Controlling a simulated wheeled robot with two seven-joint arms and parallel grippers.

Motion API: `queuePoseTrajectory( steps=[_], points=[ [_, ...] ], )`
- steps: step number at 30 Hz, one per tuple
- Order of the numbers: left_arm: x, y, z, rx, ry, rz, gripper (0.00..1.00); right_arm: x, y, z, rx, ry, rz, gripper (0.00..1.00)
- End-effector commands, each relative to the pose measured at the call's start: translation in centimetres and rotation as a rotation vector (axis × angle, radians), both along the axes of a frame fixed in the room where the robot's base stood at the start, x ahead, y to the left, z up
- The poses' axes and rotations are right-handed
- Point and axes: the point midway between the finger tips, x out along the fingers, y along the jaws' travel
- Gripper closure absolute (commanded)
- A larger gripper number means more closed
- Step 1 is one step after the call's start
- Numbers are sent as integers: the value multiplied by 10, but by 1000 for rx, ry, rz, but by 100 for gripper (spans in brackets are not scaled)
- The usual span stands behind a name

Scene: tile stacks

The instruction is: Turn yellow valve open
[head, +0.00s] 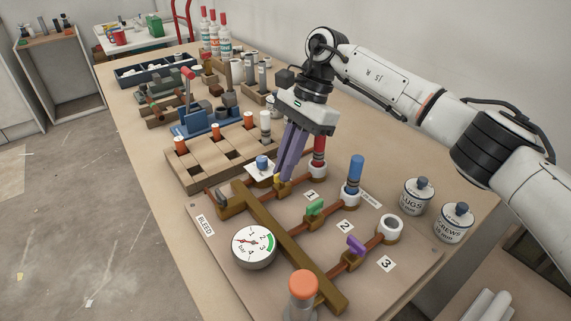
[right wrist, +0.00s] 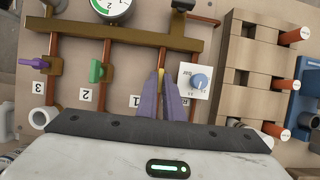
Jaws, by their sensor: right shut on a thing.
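The yellow valve handle (head: 277,181) sits on the lane 1 pipe of the brown pipe board (head: 385,285). My right gripper (head: 284,178) points down with its purple fingers shut on the handle. In the right wrist view, a bit of the yellow handle (right wrist: 160,77) shows between the fingertips (right wrist: 161,84); the fingers hide most of it, so its exact angle is hard to tell. The green valve (head: 315,208) is on lane 2 and the purple valve (head: 356,245) on lane 3. A round pressure gauge (head: 254,246) stands at the front left of the board. My left gripper is not in view.
A red bottle (head: 319,149) and a blue bottle (head: 356,168) stand in lanes 1 and 2, close to my arm. A white card with a blue knob (head: 262,163) is beside my fingers. A wooden slotted rack (head: 205,166) lies behind. Two tins (head: 418,195) stand right.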

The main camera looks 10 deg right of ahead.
Motion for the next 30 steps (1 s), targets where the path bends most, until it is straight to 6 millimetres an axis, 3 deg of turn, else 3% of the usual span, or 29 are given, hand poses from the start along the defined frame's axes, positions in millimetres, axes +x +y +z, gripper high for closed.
queuePoseTrajectory(
  steps=[13,15,17,26,30],
  points=[
    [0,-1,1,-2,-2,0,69,1,0,1,0,-5,10,100],
    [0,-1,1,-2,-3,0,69,1,0,1,-1,-4,11,83],
    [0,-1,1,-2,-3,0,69,1,0,1,-1,-4,11,74],
    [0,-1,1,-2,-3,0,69,1,-1,1,0,-2,8,74],
    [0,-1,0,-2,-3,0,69,3,-5,14,-2,-4,7,74]
  ],
)
